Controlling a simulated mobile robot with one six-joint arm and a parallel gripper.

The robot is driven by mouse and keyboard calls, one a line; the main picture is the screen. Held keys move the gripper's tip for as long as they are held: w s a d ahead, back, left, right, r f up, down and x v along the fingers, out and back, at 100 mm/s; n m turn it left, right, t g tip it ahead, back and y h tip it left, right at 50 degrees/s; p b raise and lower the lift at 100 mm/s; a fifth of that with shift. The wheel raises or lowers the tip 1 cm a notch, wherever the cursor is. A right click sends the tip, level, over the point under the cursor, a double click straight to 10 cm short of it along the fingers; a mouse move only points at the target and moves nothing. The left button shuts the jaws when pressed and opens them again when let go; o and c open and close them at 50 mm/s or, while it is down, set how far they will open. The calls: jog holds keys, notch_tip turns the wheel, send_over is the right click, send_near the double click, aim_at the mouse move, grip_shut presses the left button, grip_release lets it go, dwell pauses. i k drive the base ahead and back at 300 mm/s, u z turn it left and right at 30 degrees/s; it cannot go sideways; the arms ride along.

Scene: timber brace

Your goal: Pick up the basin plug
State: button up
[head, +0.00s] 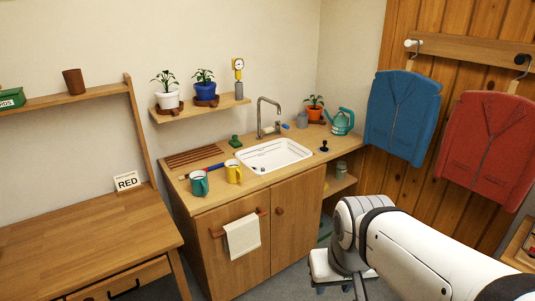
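A small dark piece with a round base and an upright knob, which looks like the basin plug (324,146), stands on the wooden counter to the right of the white basin (272,154). It is apart from the basin and nothing covers it. My arm comes in from the lower right, and its bent joint is in front of and below the counter's right end. My gripper's fingers cannot be made out in the head view. Nothing of mine touches the plug.
Teal (199,183) and yellow (233,172) mugs stand at the counter's front left. A tall faucet (266,117) rises behind the basin. A teal watering can (341,121) and a potted plant (315,108) stand behind the plug. Blue (400,115) and red (488,150) vests hang at right.

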aim_at(323, 149)
jog(key=z, duration=0.3)
jog(key=i, duration=2.4)
jog(key=z, duration=0.2)
